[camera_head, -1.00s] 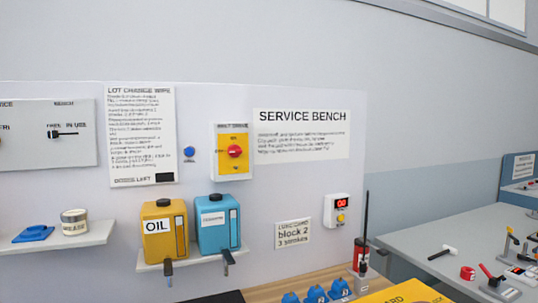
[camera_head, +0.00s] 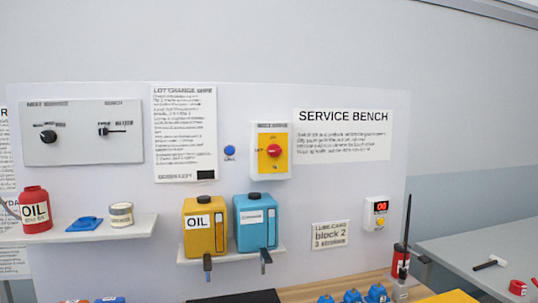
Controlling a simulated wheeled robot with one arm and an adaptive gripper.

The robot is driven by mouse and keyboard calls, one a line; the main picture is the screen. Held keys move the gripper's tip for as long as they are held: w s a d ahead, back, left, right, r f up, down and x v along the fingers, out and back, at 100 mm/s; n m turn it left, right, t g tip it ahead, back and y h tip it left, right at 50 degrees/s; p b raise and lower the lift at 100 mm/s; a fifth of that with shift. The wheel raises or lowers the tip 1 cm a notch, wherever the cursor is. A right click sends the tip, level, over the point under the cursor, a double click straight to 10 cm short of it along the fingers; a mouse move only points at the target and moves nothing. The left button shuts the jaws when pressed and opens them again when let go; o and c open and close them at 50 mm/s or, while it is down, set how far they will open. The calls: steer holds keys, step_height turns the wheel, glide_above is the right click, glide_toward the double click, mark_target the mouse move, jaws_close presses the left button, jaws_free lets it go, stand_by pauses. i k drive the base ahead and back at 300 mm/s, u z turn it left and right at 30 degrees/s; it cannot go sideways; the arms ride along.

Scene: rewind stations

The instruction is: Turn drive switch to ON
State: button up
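The drive switch (camera_head: 273,151) is a red rotary knob on a yellow plate in a white box, mounted on the white panel right of centre in the head view. Small marks surround the knob, too blurred to read surely, so I cannot tell its setting. A label strip runs along the top of the box. My gripper is not in view, and nothing covers the switch.
A blue button (camera_head: 229,151) sits left of the switch box. Below, a shelf holds a yellow oil can (camera_head: 205,226) and a blue can (camera_head: 255,222). A grey panel (camera_head: 38,120) with black knobs is at left.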

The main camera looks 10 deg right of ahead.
mark_target(274, 150)
steer(key=k, duration=1.3)
steer(key=u, duration=0.95)
steer(key=i, duration=1.75)
steer(key=z, duration=0.7)
